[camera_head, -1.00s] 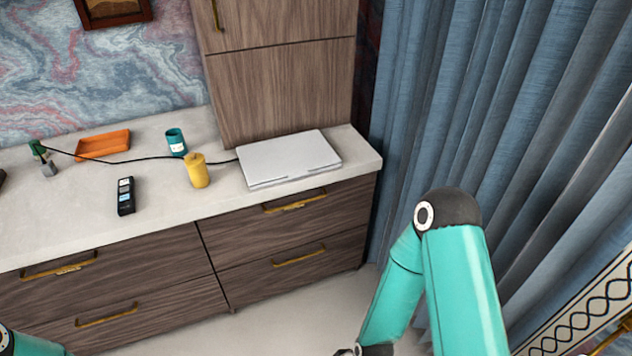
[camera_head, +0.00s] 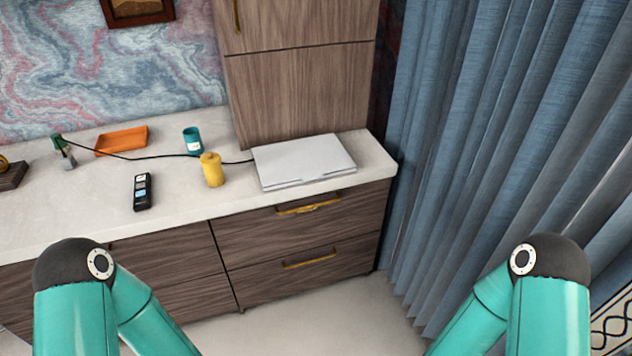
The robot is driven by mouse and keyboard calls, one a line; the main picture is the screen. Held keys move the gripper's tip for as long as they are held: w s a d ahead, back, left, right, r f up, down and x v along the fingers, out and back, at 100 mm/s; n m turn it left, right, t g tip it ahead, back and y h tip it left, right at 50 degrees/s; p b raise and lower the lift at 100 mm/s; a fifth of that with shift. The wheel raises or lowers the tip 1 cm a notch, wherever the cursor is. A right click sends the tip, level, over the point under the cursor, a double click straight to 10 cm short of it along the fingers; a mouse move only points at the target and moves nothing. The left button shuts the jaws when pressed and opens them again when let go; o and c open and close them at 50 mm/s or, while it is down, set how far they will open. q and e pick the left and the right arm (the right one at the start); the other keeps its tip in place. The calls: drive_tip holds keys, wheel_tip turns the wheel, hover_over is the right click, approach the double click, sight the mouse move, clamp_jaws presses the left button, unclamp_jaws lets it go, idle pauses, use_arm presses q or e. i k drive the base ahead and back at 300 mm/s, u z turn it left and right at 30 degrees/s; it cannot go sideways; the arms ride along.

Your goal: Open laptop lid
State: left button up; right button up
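A closed silver-white laptop (camera_head: 304,161) lies flat at the right end of the pale countertop, its front edge near the counter's front edge. A black cable runs to its left side. My two teal arms show in the lower left and lower right, bent at dark joints. Both arms are in front of the cabinet, apart from the laptop. Neither gripper is in the picture; both are below the bottom edge.
On the counter (camera_head: 85,205), left of the laptop, stand a yellow canister (camera_head: 212,170) and a teal cup (camera_head: 192,140). A black remote (camera_head: 142,191) and an orange tray (camera_head: 122,141) lie farther left. A wooden cabinet (camera_head: 300,95) rises behind the laptop; blue curtains (camera_head: 480,150) hang right.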

sight(306, 159)
drive_tip(key=z, duration=0.05)
drive_tip(key=i, duration=1)
drive_tip(key=u, duration=0.05)
